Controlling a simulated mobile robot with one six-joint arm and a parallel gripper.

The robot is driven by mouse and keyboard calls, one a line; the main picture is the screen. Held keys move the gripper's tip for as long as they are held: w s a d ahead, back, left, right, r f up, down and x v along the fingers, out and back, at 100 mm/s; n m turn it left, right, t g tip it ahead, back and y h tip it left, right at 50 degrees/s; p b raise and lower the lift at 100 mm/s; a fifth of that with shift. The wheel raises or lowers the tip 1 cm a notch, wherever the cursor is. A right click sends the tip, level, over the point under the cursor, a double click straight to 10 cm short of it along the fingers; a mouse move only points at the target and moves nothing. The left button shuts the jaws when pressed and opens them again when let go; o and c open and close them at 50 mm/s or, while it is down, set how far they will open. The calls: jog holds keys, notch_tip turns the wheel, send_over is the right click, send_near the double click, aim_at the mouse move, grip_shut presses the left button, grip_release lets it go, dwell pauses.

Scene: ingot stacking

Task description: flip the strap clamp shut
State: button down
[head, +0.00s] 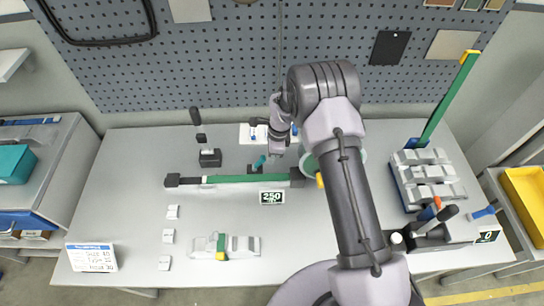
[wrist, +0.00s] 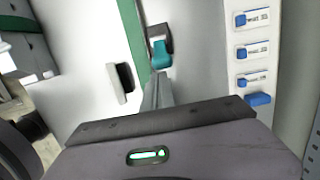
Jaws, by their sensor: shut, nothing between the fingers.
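The strap clamp (head: 254,169) is a small dark bracket with a teal lever (head: 260,161), beside the long green strap (head: 235,179) on the bench. In the wrist view the teal lever (wrist: 161,54) hangs from a grey bracket, just right of the green strip (wrist: 133,28). I cannot tell whether the clamp is open or closed. My gripper (head: 272,156) is just right of and above the lever in the head view. In the wrist view my gripper (wrist: 156,80) has its fingers together and empty, tips just below the lever; whether they touch it is unclear.
Grey ingots (head: 430,173) fill a rack at the right.

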jog(key=shift+a+r+h, duration=0.45)
jog(key=shift+a+h, duration=0.35)
jog(key=a+b, duration=0.2)
jog(key=a, duration=0.1)
jog(key=a+b, duration=0.1)
jog(key=shift+a+r, duration=0.2)
jog(key=shift+r, duration=0.5)
jog(key=shift+r+p, duration=0.3)
jog(key=shift+r, duration=0.4)
